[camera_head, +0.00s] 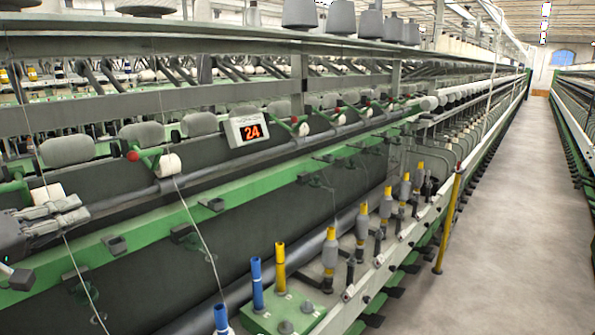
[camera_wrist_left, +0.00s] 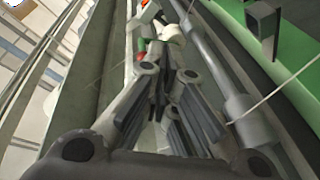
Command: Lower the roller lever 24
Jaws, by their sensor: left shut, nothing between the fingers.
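A display with a red 24 (camera_head: 249,130) is mounted on the frame. Left of it is a green lever with a red ball (camera_head: 133,156) and a white roller (camera_head: 168,164); right of it is another lever with a red ball (camera_head: 294,119). I cannot tell which of the two is lever 24. My left gripper (camera_head: 82,207) is shut and empty at the left edge, apart from both levers. In the left wrist view, the gripper (camera_wrist_left: 168,75) points along the frame towards a white roller (camera_wrist_left: 171,35) and a red ball (camera_wrist_left: 142,56). My right gripper is not in view.
A white roller (camera_head: 48,193) with a green arm sits close behind my left gripper. A dark rod (camera_head: 120,200) and a green rail (camera_head: 150,235) run along the machine. A thread (camera_head: 197,232) hangs in front. Yellow and blue bobbins stand below. The aisle (camera_head: 480,240) at right is clear.

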